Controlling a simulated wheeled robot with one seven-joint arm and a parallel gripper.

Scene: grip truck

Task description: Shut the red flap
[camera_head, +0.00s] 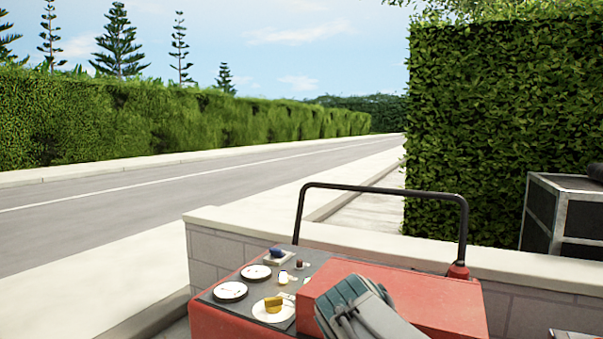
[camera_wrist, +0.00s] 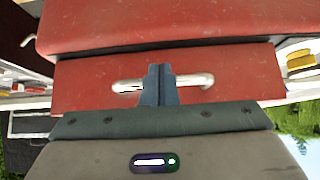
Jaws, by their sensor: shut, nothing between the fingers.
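In the wrist view the red flap (camera_wrist: 225,80) is a red panel with a silver bar handle (camera_wrist: 192,80). A larger red panel (camera_wrist: 150,28) lies along it, with a dark strip between the two. My gripper (camera_wrist: 159,70) is shut and empty; its fingers overlap the middle of the handle in the picture. I cannot tell whether they touch it. In the head view the red box (camera_head: 400,290) stands on the cart, and my wrist (camera_head: 360,308) is in front of it. The flap's face is hidden there, and how far it stands open is unclear.
The cart's grey top (camera_head: 240,293) holds white plates (camera_head: 231,290), a plate with yellow food (camera_head: 273,308) and small items, left of the box. A black rail (camera_head: 385,188) rises behind. A low wall (camera_head: 330,238), a hedge (camera_head: 490,130) and a dark case (camera_head: 570,215) stand beyond.

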